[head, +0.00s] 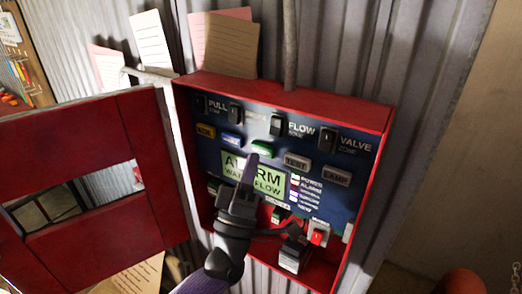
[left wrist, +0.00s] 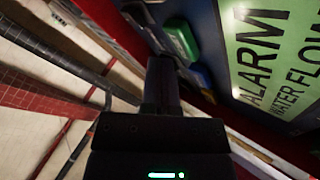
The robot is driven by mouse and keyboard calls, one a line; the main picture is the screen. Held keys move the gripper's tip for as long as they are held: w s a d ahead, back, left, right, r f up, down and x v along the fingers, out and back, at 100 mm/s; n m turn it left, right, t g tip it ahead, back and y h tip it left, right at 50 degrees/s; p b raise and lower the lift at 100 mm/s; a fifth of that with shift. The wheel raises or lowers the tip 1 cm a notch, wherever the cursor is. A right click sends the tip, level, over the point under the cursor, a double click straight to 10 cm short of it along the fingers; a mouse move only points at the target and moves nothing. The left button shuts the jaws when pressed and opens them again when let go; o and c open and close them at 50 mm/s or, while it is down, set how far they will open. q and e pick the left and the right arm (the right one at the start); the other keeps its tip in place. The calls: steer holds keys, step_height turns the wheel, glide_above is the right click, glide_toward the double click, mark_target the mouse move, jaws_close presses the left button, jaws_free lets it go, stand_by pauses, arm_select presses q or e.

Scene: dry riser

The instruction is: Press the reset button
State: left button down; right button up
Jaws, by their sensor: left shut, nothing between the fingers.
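The red alarm panel (head: 386,118) hangs open on the corrugated wall. A row of buttons crosses its blue face: yellow (head: 205,131), blue (head: 232,141), green (head: 264,149), then grey ones marked TEST (head: 297,161) and LAMP (head: 337,176). I cannot read which is marked reset. My left gripper (head: 251,164) is shut and empty, its tip just below the green button and in front of the lit display (head: 267,182). I cannot tell whether it touches. In the left wrist view, the fingers (left wrist: 163,68) point toward green (left wrist: 181,42) and blue (left wrist: 201,76) buttons. My right gripper is not in view.
The panel's red door (head: 80,252) is swung open to the left. Dark switches (head: 277,125) line the top, and a small red switch (head: 318,236) sits low right. A pipe (head: 290,45) runs up from the box. Paper notes (head: 231,47) stand behind it.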

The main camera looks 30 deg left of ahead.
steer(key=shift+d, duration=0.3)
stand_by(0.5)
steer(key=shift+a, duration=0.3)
arm_select(q)
steer(key=shift+w, duration=0.15)
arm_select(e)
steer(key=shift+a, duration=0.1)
arm_select(q)
steer(key=shift+w, duration=0.3)
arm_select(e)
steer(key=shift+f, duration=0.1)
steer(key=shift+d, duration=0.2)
arm_select(q)
steer(key=shift+w, duration=0.15)
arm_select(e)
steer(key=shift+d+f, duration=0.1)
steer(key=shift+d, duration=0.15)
